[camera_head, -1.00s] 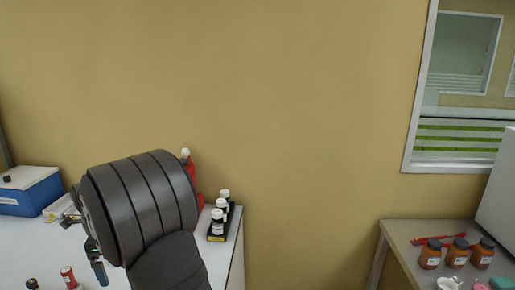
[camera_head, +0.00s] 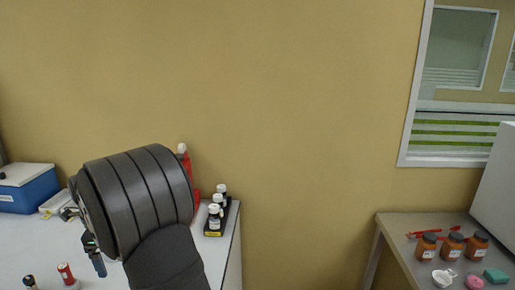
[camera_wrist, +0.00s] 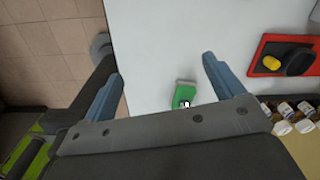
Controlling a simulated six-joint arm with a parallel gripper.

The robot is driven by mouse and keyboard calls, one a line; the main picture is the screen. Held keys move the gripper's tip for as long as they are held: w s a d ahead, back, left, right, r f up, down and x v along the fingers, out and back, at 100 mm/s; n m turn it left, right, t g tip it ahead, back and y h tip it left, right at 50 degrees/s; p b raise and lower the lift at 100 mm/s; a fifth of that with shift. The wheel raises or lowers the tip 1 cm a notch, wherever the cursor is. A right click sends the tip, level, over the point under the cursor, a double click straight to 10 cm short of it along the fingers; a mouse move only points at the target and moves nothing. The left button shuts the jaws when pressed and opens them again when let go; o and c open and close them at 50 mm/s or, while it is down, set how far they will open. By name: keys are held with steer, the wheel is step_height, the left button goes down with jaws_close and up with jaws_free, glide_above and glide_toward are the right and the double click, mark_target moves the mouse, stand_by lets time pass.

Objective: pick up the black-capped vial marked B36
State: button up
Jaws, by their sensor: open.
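No marking B36 can be read in either view. A small vial with a dark cap (camera_head: 29,282) stands at the lower left of the white table in the head view, partly cut off by the frame edge. A red vial (camera_head: 65,274) stands right of it. My gripper (camera_head: 95,255) hangs above the table behind them, partly hidden by my arm. In the wrist view my gripper (camera_wrist: 161,67) has its fingers wide apart with nothing between them. A green item with a label and a pale end (camera_wrist: 184,96) lies below, nearer the right finger.
Several vials (camera_wrist: 292,125) stand at the right in the wrist view, below a red tray (camera_wrist: 262,58). A blue box (camera_head: 28,193) stands left. A side table with brown jars (camera_head: 452,247) is at right.

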steer(key=c, duration=0.7)
steer(key=n+t+y, duration=0.2)
steer(key=n+y, duration=0.2)
steer(key=n, duration=2.4)
glide_toward(29, 279)
steer(key=x, duration=0.6)
steer(key=shift+s+d+f, duration=0.1)
steer(key=shift+s, duration=0.1)
steer(key=shift+x, duration=3.1)
